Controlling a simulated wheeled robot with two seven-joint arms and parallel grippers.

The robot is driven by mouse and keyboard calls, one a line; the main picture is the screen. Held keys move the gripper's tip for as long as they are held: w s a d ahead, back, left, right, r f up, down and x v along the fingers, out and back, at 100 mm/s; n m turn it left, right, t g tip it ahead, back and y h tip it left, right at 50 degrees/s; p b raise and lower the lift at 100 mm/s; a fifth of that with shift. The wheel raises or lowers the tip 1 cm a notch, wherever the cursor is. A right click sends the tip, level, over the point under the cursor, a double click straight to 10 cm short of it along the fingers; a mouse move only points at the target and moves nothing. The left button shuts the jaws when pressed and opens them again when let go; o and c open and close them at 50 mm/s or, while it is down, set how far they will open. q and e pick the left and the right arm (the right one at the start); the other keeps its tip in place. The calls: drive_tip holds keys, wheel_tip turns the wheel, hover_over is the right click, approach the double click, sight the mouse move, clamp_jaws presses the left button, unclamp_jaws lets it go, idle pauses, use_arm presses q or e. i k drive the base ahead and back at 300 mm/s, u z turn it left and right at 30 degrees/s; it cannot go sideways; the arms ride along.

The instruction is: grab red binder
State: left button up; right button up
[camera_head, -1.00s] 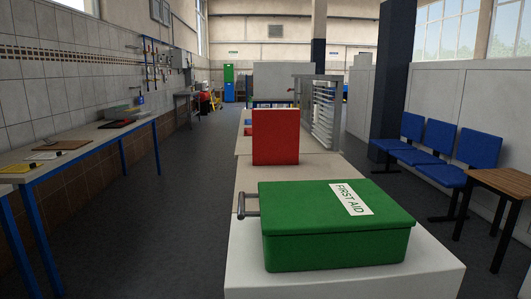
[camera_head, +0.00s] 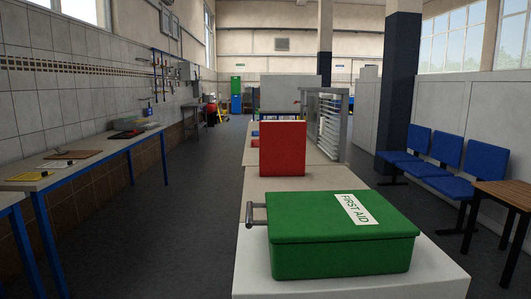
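The red binder (camera_head: 282,148) stands upright on a long light-topped bench, beyond the first aid box. Its broad face is turned toward me and nothing touches it from the front. Neither of my grippers shows in the head view.
A green first aid box (camera_head: 340,247) with a side handle sits on the white surface (camera_head: 420,282) closest to me, between me and the binder. A metal rack (camera_head: 327,124) stands behind the binder. A wall bench (camera_head: 77,160) is at left, blue chairs (camera_head: 444,162) at right. Floor (camera_head: 190,230) at left is clear.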

sight(282, 144)
drive_tip(key=z, duration=1.05)
drive_tip(key=k, duration=0.2)
drive_tip(key=u, duration=2.35)
drive_tip(key=i, duration=2.7)
drive_tip(key=z, duration=1.8)
drive_tip(key=i, duration=1.1)
drive_tip(key=z, duration=0.95)
